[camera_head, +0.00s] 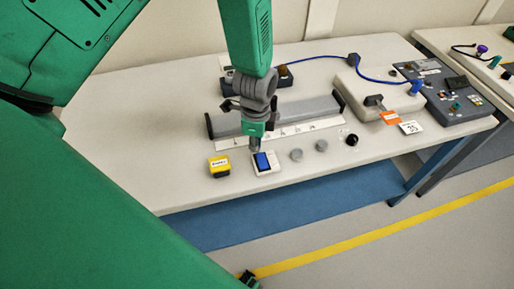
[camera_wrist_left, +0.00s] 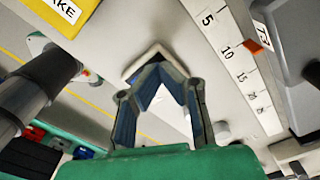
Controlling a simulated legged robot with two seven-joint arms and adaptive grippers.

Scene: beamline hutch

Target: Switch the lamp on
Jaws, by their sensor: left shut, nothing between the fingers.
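A blue rocker switch (camera_head: 262,160) sits in a pale plate (camera_head: 274,168) near the front edge of the table. My left gripper (camera_head: 255,147) points down at it from above, shut and empty, its tips at the switch's back edge. I cannot tell whether they touch it. I cannot make out a lamp for certain. My right gripper is not in view.
A yellow labelled box (camera_head: 219,166) stands just left of the switch. Grey knobs (camera_head: 296,155) and a black knob (camera_head: 352,140) stand to its right. A long grey rail (camera_head: 300,112) with a scale lies behind. A pale box (camera_head: 375,98) with a blue cable stands further right.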

